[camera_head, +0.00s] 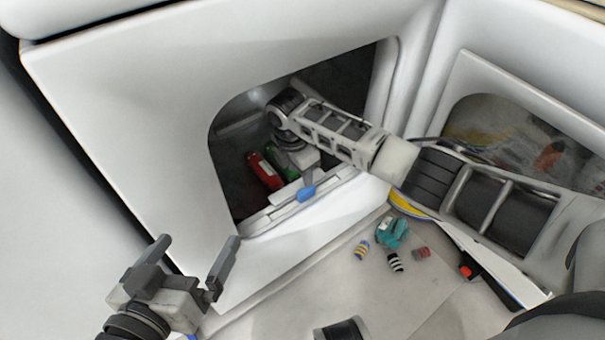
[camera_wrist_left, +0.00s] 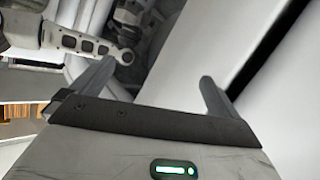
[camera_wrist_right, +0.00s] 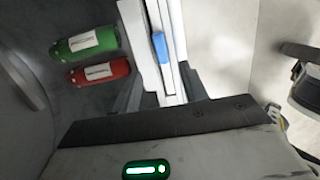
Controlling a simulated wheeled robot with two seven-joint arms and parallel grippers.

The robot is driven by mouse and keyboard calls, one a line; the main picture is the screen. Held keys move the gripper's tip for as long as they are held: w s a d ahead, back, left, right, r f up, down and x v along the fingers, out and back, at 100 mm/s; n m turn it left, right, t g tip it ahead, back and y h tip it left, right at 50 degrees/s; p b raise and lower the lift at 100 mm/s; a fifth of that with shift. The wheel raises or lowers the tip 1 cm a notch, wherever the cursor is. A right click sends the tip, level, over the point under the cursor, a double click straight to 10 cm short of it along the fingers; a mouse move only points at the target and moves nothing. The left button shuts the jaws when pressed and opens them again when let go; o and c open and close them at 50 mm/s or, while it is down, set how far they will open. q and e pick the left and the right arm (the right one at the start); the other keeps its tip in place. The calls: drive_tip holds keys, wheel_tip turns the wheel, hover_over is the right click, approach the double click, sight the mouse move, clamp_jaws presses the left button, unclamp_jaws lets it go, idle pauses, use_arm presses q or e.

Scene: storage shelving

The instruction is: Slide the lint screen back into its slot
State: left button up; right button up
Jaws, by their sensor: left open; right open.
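The lint screen looks like a white strip with a blue tab (camera_head: 306,193) at the lower rim of the dryer opening; the tab also shows in the right wrist view (camera_wrist_right: 160,48). How deep the screen sits in its slot I cannot tell. My right gripper (camera_wrist_right: 160,92) is open, reaching through the opening, with its fingers low on either side of the white strip; contact is unclear. In the head view its fingers (camera_head: 308,178) are just above the tab. My left gripper (camera_head: 198,252) is open and empty in front of the white dryer front (camera_head: 125,105).
A red bottle (camera_head: 265,172) and a green bottle (camera_head: 279,158) lie inside the drum. Several small striped items and a teal bundle (camera_head: 391,232) lie on the floor. A second machine with a round-cornered window (camera_head: 520,140) stands at right. My right arm crosses the opening.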

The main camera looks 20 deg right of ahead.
use_arm(q)
drive_tip(key=shift+a+f+y+p, duration=0.35)
drive_tip(key=shift+f+y+p, duration=0.05)
drive_tip(key=shift+p, duration=0.25)
use_arm(e)
drive_tip(key=shift+s+a+r, duration=0.1)
drive_tip(key=shift+a+r, duration=0.05)
drive_tip(key=shift+r, duration=0.95)
drive_tip(key=shift+a+r, duration=0.1)
drive_tip(key=shift+r, duration=0.95)
